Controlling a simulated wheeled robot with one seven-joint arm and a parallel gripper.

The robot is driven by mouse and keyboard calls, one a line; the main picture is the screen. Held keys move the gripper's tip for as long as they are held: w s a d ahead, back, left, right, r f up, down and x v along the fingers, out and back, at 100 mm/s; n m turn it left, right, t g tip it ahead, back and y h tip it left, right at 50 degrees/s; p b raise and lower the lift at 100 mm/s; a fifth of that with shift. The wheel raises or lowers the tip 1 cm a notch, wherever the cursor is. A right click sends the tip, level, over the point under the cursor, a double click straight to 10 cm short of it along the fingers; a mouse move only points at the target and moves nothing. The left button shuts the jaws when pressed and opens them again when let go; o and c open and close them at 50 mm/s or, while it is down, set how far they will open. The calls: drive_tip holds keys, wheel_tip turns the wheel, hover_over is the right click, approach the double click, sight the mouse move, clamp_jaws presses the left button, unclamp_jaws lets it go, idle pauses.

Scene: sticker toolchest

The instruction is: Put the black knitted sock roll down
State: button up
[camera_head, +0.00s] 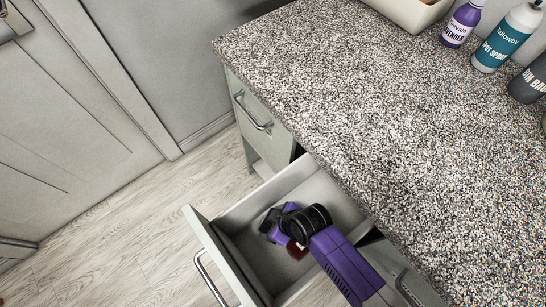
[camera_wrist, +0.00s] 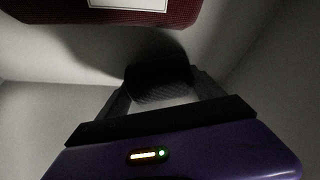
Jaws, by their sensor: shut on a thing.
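The black knitted sock roll (camera_wrist: 158,84) is between the fingertips of my gripper (camera_wrist: 160,78) in the wrist view. My gripper is shut on it, with one finger at each side. In the head view my purple and black gripper (camera_head: 275,224) is down inside the open drawer (camera_head: 235,262). The sock roll cannot be told apart from the gripper there. I cannot tell whether the roll touches the drawer floor. A dark shadow lies just beyond it.
A dark red knitted thing with a white label (camera_wrist: 128,4) lies just beyond the roll; red shows beside my gripper (camera_head: 298,251). The speckled countertop (camera_head: 330,95) overhangs the drawer's right side. Bottles (camera_head: 505,38) and a pale container (camera_head: 408,12) stand at its back.

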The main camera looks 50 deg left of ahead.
drive_tip(key=shift+f, duration=0.25)
drive_tip(key=shift+f, duration=0.15)
drive_tip(key=o, duration=1.4)
drive_tip(key=p+v, duration=0.1)
drive_tip(key=v, duration=0.6)
drive_tip(key=shift+d+r, duration=0.1)
drive_tip(key=shift+r, duration=0.3)
drive_tip(key=shift+r, duration=0.1)
